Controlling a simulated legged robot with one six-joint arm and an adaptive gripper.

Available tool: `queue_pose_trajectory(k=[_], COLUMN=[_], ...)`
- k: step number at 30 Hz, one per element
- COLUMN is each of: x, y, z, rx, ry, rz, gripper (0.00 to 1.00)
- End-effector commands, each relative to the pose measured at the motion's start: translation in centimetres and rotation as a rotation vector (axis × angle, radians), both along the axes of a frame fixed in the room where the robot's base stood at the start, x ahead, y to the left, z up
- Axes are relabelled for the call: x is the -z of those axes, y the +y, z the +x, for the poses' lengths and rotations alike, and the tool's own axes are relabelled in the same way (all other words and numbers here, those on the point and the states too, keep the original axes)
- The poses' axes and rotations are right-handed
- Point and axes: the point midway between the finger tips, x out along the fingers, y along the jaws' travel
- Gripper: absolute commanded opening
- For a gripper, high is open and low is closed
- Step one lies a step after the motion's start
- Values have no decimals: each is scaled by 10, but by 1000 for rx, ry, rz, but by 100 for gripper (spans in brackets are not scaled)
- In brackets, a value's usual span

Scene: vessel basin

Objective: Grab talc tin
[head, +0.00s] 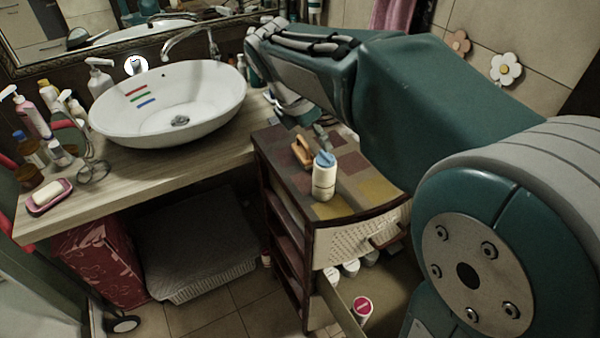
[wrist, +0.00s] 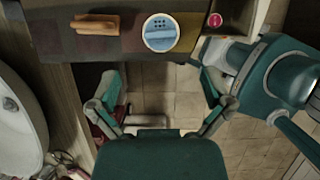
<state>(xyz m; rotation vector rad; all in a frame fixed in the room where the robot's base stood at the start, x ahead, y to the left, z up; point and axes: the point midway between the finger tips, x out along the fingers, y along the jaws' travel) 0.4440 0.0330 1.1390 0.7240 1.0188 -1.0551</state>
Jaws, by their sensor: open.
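The talc tin (head: 324,182) is a cream cylinder with a blue top, standing upright on the patchwork-topped cabinet (head: 352,163). In the wrist view the talc tin (wrist: 160,33) is seen from above, its blue lid showing several dark holes. My gripper (wrist: 160,82) is open and empty in the wrist view. Its two fingers are spread left and right, and the tin lies beyond their tips, roughly centred between them, apart from both. In the head view my arm reaches over the cabinet and hides part of its top and most of the gripper.
A wooden-backed brush-like object (head: 302,152) lies left of the tin; it also shows in the wrist view (wrist: 95,24). A drawer holds a red-capped container (head: 362,306). A white basin (head: 170,105) and several bottles stand on the wooden counter (head: 130,185).

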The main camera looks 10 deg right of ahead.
Motion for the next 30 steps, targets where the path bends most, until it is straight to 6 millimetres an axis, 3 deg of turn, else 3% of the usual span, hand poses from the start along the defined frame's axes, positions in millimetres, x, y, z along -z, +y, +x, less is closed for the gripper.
queue_pose_trajectory(k=[17, 24, 30], x=[59, 93, 101], y=[-21, -33, -37], z=[11, 14, 16], rx=[-27, -25, -26], ry=[15, 16, 13], rz=[-12, -12, -12], gripper=[100, 100, 100])
